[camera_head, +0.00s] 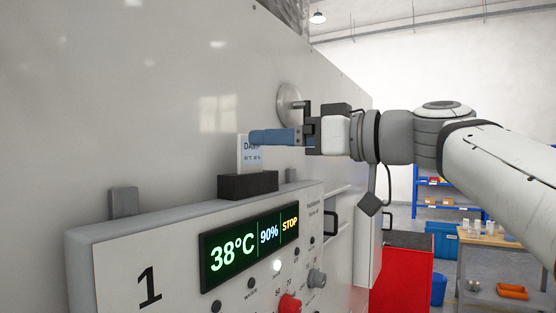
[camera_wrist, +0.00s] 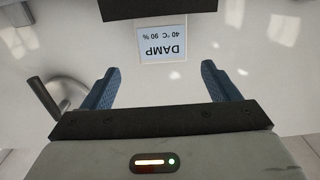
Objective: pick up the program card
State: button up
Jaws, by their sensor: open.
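The program card (camera_head: 243,155) is white with dark lettering and stands upright in a black holder (camera_head: 248,186) on top of the control panel. In the wrist view the card (camera_wrist: 162,45) reads "DAMP 40 °C 90 %" upside down, below the black holder (camera_wrist: 158,8). My gripper (camera_head: 256,137) is open at the card's upper part, and its blue finger covers part of the card in the head view. In the wrist view my gripper (camera_wrist: 160,75) has one finger on each side of the card, with visible gaps; the fingertips appear short of it.
The control panel (camera_head: 170,262) shows 38°C, 90% and STOP, with knobs below. A round metal fitting (camera_head: 289,100) and a grey chamber wall (camera_head: 150,80) are close behind my gripper. A red cabinet (camera_head: 402,275) and a workbench (camera_head: 490,247) stand at the right.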

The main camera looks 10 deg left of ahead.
aim_at(251, 164)
jog(key=p+x, duration=0.2)
jog(key=x, duration=0.2)
jog(key=shift+a+p, duration=0.2)
jog(key=shift+p, duration=0.1)
jog(key=shift+w+a+f, duration=0.15)
jog(key=shift+a+f, duration=0.05)
jog(key=shift+a, duration=0.05)
jog(key=shift+c, duration=0.2)
jog(key=c, duration=1)
jog(key=shift+c, duration=0.2)
jog(key=shift+r, duration=0.2)
